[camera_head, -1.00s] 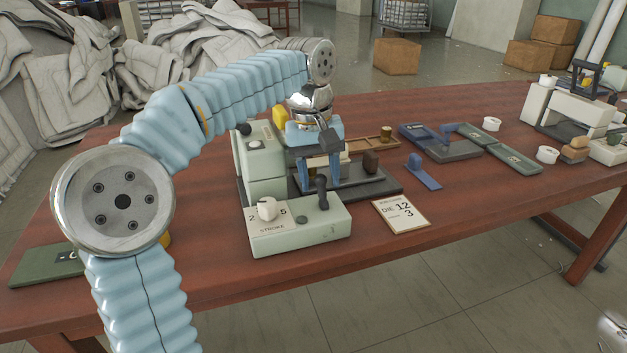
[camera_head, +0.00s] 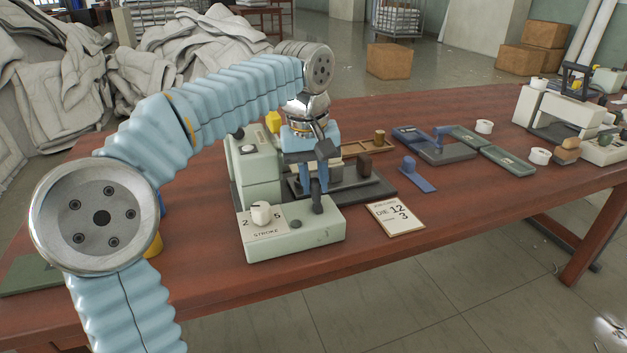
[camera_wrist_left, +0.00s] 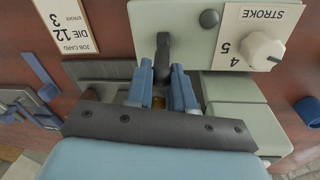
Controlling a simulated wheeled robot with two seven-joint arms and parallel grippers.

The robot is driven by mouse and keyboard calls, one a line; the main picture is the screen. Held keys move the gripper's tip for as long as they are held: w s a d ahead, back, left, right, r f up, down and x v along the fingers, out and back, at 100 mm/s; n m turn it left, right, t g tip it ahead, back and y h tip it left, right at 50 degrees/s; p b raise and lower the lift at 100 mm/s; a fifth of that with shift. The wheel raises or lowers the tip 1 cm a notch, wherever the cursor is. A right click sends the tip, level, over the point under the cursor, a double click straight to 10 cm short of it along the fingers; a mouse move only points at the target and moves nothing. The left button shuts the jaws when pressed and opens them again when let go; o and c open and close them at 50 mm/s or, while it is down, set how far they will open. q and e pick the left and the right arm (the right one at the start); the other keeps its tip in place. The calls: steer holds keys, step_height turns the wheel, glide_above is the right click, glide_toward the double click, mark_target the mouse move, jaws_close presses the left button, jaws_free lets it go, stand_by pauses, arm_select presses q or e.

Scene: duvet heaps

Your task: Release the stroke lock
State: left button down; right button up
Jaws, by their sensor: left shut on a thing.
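The pale green stroke box (camera_head: 292,236) stands at the table's front, with a white dial knob (camera_head: 261,214) on a STROKE label; the box also shows in the wrist view (camera_wrist_left: 188,24). A dark lever (camera_head: 317,199) stands on its top near the right end. My left gripper (camera_head: 314,188) comes down from above, and its blue fingers are shut on the lever. In the wrist view the lever (camera_wrist_left: 162,52) lies between the fingertips (camera_wrist_left: 161,78). My right gripper is not in view.
A job card (camera_head: 395,217) reading DIE 12, 3 lies right of the box. Behind it are a dark press base (camera_head: 372,188), a blue stop piece (camera_head: 416,174) and a wooden tray (camera_head: 366,147). The table's front right is clear.

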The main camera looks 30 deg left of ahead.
mark_target(320, 196)
arm_select(q)
steer(key=shift+s+d+t+y+b, duration=0.3)
steer(key=shift+t+y+b, duration=0.1)
steer(key=shift+y+b, duration=0.2)
steer(key=t+y+b, duration=0.1)
steer(key=b, duration=0.1)
steer(key=s+d+t+y+b, duration=0.1)
steer(key=b, duration=0.1)
steer(key=d+t+y+b, duration=0.1)
steer(key=y+b, duration=0.1)
steer(key=shift+s+d+f+m+t, duration=0.1)
steer(key=shift+s+f+m+t, duration=0.2)
steer(key=shift+s+t, duration=0.1)
steer(key=shift+s+d+r+t+y+b, duration=0.1)
steer(key=shift+s+d+t+y+b, duration=0.1)
steer(key=shift+t+y+b, duration=0.4)
steer(key=shift+s+d+r+t+y+b, duration=0.1)
steer(key=shift+d+y+b, duration=0.1)
steer(key=shift+b, duration=0.7)
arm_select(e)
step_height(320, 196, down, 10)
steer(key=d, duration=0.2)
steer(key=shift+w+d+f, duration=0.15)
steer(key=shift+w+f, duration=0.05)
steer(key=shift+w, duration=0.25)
arm_select(q)
steer(key=c, duration=1)
jaws_free()
